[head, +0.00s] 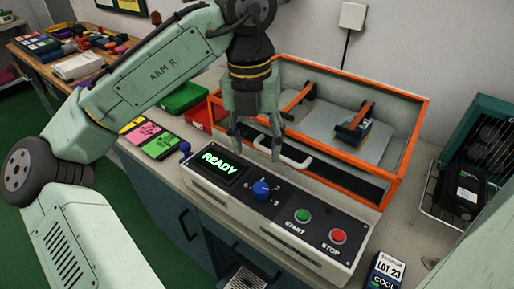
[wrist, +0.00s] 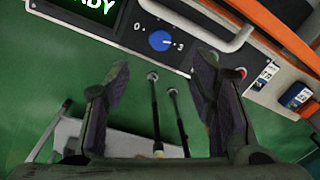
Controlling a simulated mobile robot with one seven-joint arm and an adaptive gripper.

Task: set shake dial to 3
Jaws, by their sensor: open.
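The blue shake dial (head: 261,190) sits on the front panel of the shaker, between the lit READY display (head: 221,165) and the green START button (head: 303,215). In the wrist view the dial (wrist: 161,40) lies beyond the fingertips, with a 0 at its left and a 3 at its right. Its exact setting is too small to read for certain. My gripper (head: 256,148) is open and empty above and behind the panel, apart from the dial. Its two fingers (wrist: 160,80) are spread wide in the wrist view.
A white handle (head: 288,156) runs along the front of the orange-framed shaker box (head: 407,170), close to my fingers. The red STOP button (head: 338,236) is at the panel's right. A LOT 23 box (head: 388,270) stands at right. Coloured cards (head: 150,138) lie at left.

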